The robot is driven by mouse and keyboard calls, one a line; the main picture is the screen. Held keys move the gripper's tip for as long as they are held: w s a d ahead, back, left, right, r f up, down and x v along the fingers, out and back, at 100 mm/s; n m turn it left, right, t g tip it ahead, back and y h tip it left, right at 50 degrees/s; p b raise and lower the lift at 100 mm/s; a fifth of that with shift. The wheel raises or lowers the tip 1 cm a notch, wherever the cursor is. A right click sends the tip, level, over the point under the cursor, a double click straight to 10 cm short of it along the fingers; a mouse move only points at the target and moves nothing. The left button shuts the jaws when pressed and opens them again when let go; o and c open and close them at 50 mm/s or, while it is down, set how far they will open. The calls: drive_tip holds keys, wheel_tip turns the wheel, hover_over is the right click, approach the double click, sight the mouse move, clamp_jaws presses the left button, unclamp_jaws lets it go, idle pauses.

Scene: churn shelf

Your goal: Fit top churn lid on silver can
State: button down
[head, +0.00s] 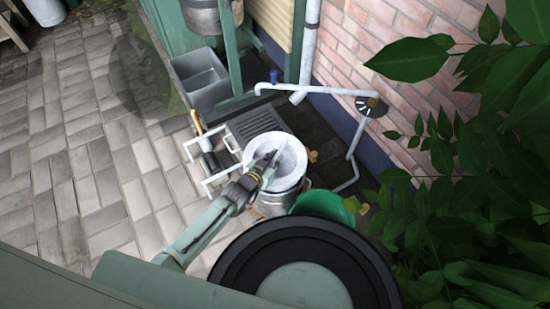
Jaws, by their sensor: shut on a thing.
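A pale silver churn lid (290,155) shows as a round, rimmed disc in the middle of the head view. My gripper (271,162) reaches in from the lower left and is shut on the lid near its middle. The silver can (283,203) stands upright directly below the lid, with a side handle showing at its right. The lid hides the can's mouth. I cannot tell whether the lid rests on the can or is held just above it.
A green bucket (325,204) is close at the can's right. A drain grate (258,122) and a grey trough (202,80) lie behind. A white pipe (330,91) runs along the brick wall (390,40). Leaves (490,190) crowd the right. Paving (70,150) at left is clear.

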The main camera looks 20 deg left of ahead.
drive_tip(key=shift+f+b, duration=1.4)
drive_tip(key=shift+f, duration=0.6)
idle(0.4)
drive_tip(key=shift+f, duration=0.35)
drive_tip(key=shift+f, duration=0.1)
